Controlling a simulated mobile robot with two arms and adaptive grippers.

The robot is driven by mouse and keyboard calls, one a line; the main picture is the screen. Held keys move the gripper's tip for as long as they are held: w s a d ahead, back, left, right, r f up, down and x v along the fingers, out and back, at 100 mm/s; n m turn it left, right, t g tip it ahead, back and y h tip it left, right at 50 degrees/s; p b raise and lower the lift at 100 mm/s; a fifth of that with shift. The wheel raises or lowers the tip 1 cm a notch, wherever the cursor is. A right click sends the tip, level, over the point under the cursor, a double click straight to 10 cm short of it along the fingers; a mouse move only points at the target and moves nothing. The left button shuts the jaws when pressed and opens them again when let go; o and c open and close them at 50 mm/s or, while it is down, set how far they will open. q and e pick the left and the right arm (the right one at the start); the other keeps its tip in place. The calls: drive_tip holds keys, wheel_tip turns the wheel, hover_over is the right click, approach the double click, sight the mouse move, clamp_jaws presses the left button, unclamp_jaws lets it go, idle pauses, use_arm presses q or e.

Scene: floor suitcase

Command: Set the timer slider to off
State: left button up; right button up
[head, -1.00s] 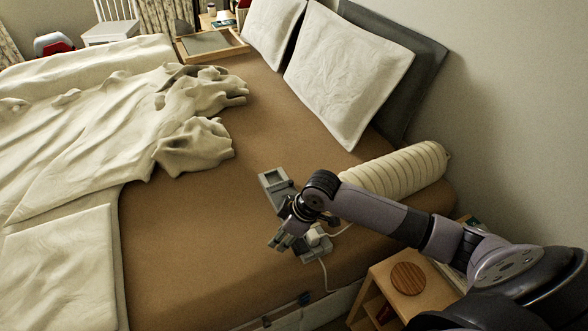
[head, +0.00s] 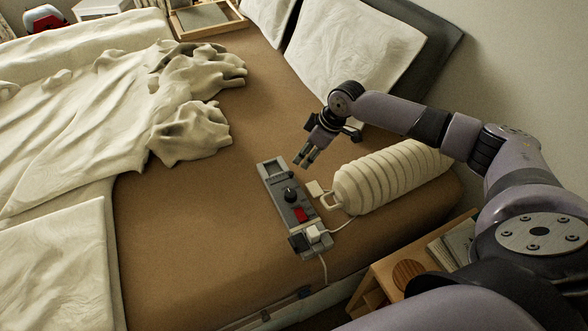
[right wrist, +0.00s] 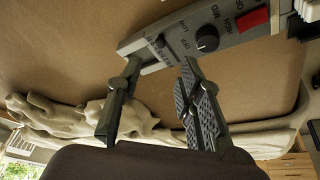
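The grey control strip (head: 283,213) lies on the brown mattress. It also shows at the top of the right wrist view (right wrist: 225,48). The timer slider (right wrist: 160,43) is a small dark knob in a pale slot at the strip's end, next to a black rotary knob (right wrist: 207,38) marked OFF, LOW, MID and HIGH. The slider's printed labels are too small to read surely. My right gripper (head: 305,159) hovers near the strip's far end. In the right wrist view its fingers (right wrist: 160,64) are apart and empty, with the slider beyond the gap. My left gripper is not in view.
A red switch (head: 301,214) and a plug (head: 313,233) with a white cord are at the strip's near end. A crumpled blanket (head: 190,135) lies left; bare mattress is between.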

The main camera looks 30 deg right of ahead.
sight(291, 173)
drive_tip(key=x, duration=0.9)
drive_tip(key=shift+w+a+f+b, duration=0.1)
drive_tip(key=shift+f+b, duration=0.1)
drive_tip(key=shift+b, duration=0.1)
drive_tip(key=shift+c, duration=0.3)
clamp_jaws()
